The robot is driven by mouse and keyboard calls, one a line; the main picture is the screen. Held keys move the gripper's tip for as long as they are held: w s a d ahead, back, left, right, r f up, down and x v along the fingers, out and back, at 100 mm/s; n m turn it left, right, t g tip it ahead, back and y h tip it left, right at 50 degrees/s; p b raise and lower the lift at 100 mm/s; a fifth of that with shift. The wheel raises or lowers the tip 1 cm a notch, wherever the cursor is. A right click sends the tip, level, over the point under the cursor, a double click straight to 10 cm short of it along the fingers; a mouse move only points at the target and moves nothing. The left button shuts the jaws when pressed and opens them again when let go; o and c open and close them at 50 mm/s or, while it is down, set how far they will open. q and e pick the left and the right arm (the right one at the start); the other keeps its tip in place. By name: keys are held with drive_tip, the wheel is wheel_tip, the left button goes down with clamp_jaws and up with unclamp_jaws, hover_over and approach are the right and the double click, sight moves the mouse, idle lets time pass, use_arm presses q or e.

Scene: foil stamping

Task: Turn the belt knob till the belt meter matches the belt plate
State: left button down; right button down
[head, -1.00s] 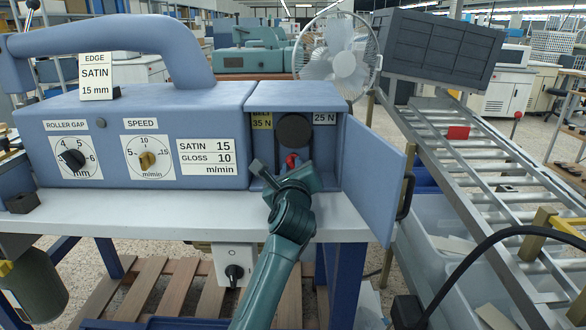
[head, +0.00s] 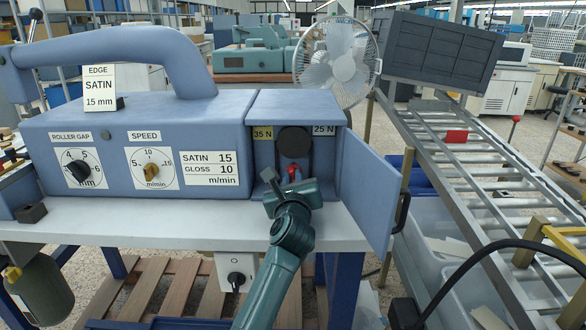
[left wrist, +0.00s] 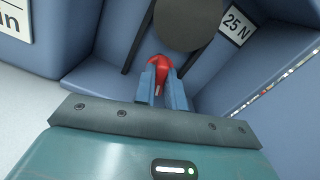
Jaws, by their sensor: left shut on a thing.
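The red belt knob (head: 294,171) sits low inside the open side compartment of the blue machine, below a dark round roller. It also shows in the left wrist view (left wrist: 164,68). My left gripper (head: 292,180) reaches into the compartment from the front. In the left wrist view its two fingers (left wrist: 163,89) are shut on the knob, one on each side. The yellow belt plate (head: 262,133) reads 35 N. The white belt meter (head: 324,130) reads 25 N, also in the left wrist view (left wrist: 235,25). My right gripper is in neither view.
The compartment's open door (head: 368,190) stands to the right of my arm. The roller-gap dial (head: 80,168), speed dial (head: 152,168) and SATIN/GLOSS card (head: 208,168) are on the machine's front. A roller conveyor (head: 490,190) runs at the right. The white bench (head: 130,232) is mostly clear.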

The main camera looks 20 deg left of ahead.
use_arm(q)
drive_tip(key=m+p, duration=0.2)
drive_tip(key=p, duration=0.1)
drive_tip(key=shift+r+m+p, duration=0.3)
drive_tip(key=shift+r+m, duration=0.05)
drive_tip(key=shift+m, duration=0.05)
drive_tip(key=m+p, duration=0.3)
drive_tip(key=shift+d+f+p, duration=0.1)
drive_tip(key=shift+p, duration=0.2)
drive_tip(key=shift+f+m+p, duration=0.1)
drive_tip(key=shift+m+p, duration=0.7)
drive_tip(key=shift+m, duration=0.2)
drive_tip(key=shift+f+m+p, duration=0.1)
drive_tip(key=shift+m+p, duration=0.25)
drive_tip(key=shift+m, duration=0.15)
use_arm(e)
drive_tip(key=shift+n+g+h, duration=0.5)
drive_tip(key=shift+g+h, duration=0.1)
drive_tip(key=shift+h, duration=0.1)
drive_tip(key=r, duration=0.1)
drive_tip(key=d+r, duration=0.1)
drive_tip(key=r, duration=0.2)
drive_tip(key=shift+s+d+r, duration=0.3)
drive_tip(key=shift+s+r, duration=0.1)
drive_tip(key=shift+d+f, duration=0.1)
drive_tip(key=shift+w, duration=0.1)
use_arm(q)
drive_tip(key=c, duration=1.5)
unclamp_jaws()
drive_tip(key=shift+o, duration=0.2)
